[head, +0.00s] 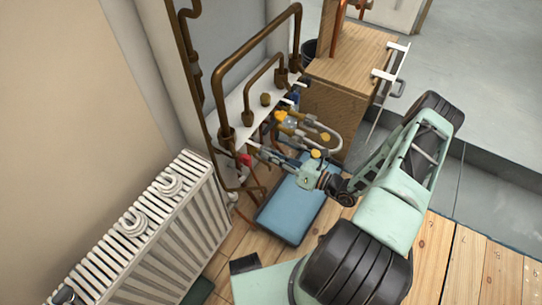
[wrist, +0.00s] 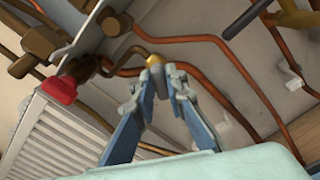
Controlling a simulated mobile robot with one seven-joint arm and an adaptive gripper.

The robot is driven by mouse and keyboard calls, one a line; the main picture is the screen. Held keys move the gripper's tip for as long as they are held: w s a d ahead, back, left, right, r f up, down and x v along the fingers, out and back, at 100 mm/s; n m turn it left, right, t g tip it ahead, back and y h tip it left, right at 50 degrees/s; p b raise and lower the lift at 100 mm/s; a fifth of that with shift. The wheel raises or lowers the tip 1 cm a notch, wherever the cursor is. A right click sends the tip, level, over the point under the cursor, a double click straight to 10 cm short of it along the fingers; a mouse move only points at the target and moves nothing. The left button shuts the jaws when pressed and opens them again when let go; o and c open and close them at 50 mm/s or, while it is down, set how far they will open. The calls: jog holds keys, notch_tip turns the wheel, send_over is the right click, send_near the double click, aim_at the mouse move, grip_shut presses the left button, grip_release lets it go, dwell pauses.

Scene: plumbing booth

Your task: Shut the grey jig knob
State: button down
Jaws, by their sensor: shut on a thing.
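My gripper (head: 268,155) reaches left from the arm to the pipework beside the white panel. In the wrist view its two blue-grey fingers (wrist: 158,76) come together at the tips, shut on a small grey piece, which I take for the grey jig knob (wrist: 156,63). A brass-coloured end shows just beyond it. The fingertips hide most of the knob, so its turned position cannot be told. In the head view the knob is too small and covered to make out.
A red handle (head: 245,160) is just left of the fingertips and also shows in the wrist view (wrist: 60,89). Copper pipes (head: 250,55) rise behind. A white radiator (head: 150,240) stands left, a wooden cabinet (head: 345,75) at the back. A blue pad (head: 285,215) lies below the gripper.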

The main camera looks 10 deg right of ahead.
jog(key=m, duration=0.5)
jog(key=shift+w+f+m+b, duration=0.1)
jog(key=shift+m+b, duration=0.2)
jog(key=m, duration=0.6)
dwell(0.4)
jog(key=c, duration=1.9)
grip_release()
jog(key=shift+c, duration=0.2)
jog(key=shift+f, duration=0.1)
jog(key=v, duration=1.2)
